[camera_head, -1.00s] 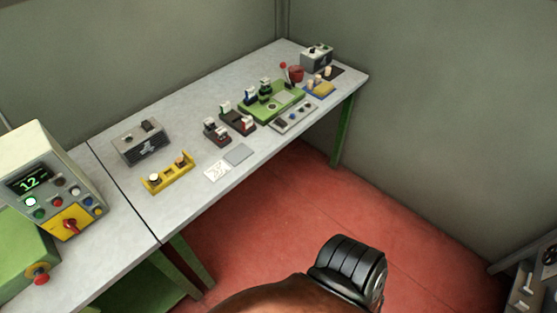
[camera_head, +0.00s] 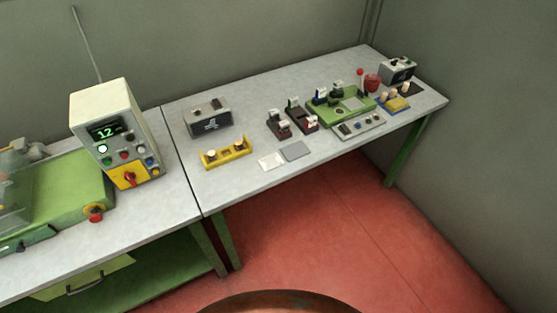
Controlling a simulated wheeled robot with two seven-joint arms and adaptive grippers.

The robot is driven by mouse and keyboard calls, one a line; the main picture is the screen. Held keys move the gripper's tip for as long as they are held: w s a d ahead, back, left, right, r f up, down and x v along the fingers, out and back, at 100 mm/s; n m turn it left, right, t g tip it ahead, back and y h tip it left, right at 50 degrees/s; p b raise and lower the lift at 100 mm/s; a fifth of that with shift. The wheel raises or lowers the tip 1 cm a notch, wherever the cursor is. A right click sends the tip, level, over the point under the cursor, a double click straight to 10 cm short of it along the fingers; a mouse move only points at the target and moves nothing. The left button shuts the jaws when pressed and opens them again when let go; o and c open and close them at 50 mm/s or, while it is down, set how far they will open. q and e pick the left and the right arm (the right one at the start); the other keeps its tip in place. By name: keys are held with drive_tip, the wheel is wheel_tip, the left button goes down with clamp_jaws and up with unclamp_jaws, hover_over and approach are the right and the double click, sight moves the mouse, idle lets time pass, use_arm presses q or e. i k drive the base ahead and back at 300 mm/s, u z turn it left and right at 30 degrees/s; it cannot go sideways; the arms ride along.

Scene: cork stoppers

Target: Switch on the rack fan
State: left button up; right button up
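No part in view is clearly a rack fan. A grey box (camera_head: 208,121) with a dark switch on top and a pale marking on its front stands on the back-left part of the right-hand table. A second grey box (camera_head: 397,71) with controls on top stands at that table's far right corner. I cannot tell whether either box belongs to the fan. Neither of my grippers is in view.
A control box (camera_head: 118,130) showing "12", with buttons and a red knob on yellow, stands on the left table beside a green machine (camera_head: 62,195). A yellow holder (camera_head: 226,153), green board (camera_head: 341,105) and small parts occupy the right table (camera_head: 250,185). Red floor (camera_head: 330,220) is open.

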sight(215, 102)
drive_tip(key=k, duration=0.5)
drive_tip(key=z, duration=1.2)
drive_tip(key=i, duration=1)
drive_tip(key=u, duration=2.1)
